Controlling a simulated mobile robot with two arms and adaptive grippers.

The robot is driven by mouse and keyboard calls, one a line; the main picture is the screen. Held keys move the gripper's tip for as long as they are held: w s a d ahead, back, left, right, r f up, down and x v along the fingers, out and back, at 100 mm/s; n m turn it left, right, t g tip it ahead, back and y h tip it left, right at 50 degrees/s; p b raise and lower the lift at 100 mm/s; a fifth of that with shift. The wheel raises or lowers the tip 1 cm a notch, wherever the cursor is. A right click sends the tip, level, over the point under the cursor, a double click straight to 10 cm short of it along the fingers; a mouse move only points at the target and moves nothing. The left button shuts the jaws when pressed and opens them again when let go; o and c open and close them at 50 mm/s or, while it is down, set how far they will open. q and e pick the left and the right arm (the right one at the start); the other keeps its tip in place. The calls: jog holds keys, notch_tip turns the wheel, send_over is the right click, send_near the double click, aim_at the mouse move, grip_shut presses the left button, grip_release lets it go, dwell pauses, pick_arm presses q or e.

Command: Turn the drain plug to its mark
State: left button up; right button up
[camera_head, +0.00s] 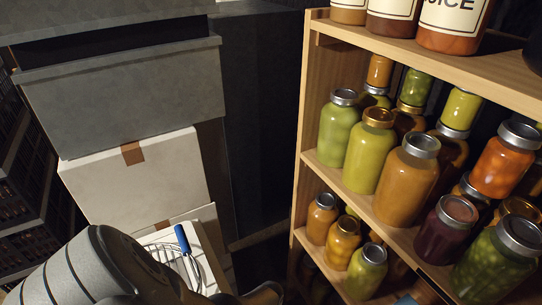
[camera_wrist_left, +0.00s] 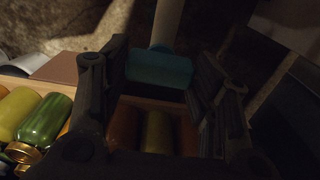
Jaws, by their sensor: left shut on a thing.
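In the left wrist view my left gripper (camera_wrist_left: 160,85) has a dark finger on each side of a teal piece (camera_wrist_left: 160,68) and is shut on it. A pale post (camera_wrist_left: 168,22) runs up from behind the teal piece. The teal piece may be the drain plug, but its shape is dim and partly hidden by the fingers. I cannot make out a mark. In the head view my left arm comes in at the bottom left, and I cannot make out its fingertips there. My right gripper is in neither view.
A wooden shelf (camera_head: 315,90) with several filled jars stands on the right. Grey bins (camera_head: 120,95) and a white box (camera_head: 140,185) are stacked at the left. A blue-handled wire tool (camera_head: 182,238) lies near my left arm. In the left wrist view, jars (camera_wrist_left: 42,120) lie close on the left.

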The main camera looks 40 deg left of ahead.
pick_arm(q)
jog(key=shift+w, duration=0.1)
jog(key=o, duration=1)
jog(key=shift+r, duration=6.05)
jog(key=shift+d, duration=0.1)
